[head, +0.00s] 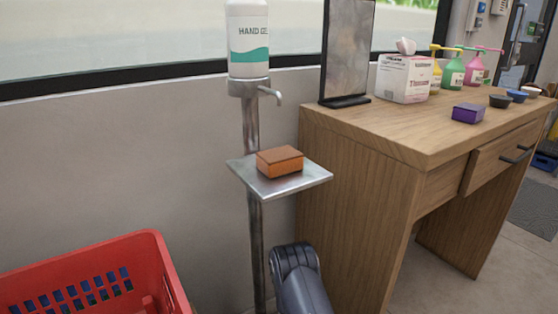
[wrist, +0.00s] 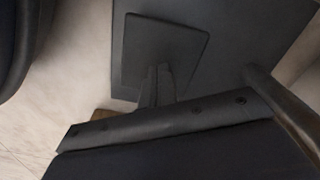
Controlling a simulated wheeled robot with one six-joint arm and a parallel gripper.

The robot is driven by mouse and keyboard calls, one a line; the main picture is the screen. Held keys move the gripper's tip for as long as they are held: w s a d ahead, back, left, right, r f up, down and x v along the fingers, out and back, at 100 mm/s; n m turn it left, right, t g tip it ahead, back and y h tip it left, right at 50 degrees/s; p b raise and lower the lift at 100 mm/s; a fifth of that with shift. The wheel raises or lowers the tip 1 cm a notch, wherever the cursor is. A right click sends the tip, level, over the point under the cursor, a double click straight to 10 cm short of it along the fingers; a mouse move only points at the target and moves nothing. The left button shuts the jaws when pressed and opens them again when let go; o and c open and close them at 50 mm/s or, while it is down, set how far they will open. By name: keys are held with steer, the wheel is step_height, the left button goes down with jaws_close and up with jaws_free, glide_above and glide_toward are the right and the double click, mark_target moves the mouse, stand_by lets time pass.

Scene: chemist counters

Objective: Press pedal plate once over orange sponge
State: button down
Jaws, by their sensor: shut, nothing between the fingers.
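The orange sponge (head: 280,161) lies on the small metal tray (head: 300,183) of the hand gel stand, below the spout. The foot of the stand is out of the head view. In the wrist view a dark, square, round-cornered pedal plate (wrist: 180,42) lies over a larger dark base plate (wrist: 245,35). My gripper (wrist: 160,72) is shut and empty, with its dark fingertips over the near part of the pedal plate. I cannot tell whether they touch it. In the head view only my arm shows, low beside the stand; the gripper is hidden.
The stand's post (head: 252,130) carries a gel bottle (head: 248,40). A red basket (head: 90,265) is at the left.

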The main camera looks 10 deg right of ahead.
steer(key=shift+f, duration=0.1)
steer(key=shift+f+b, duration=2.05)
steer(key=shift+r, duration=0.1)
steer(key=shift+r+p, duration=1.25)
steer(key=shift+r, duration=0.8)
step_height(320, 180, up, 6)
steer(key=p, duration=0.3)
steer(key=shift+p, duration=0.35)
steer(key=shift+f, duration=0.1)
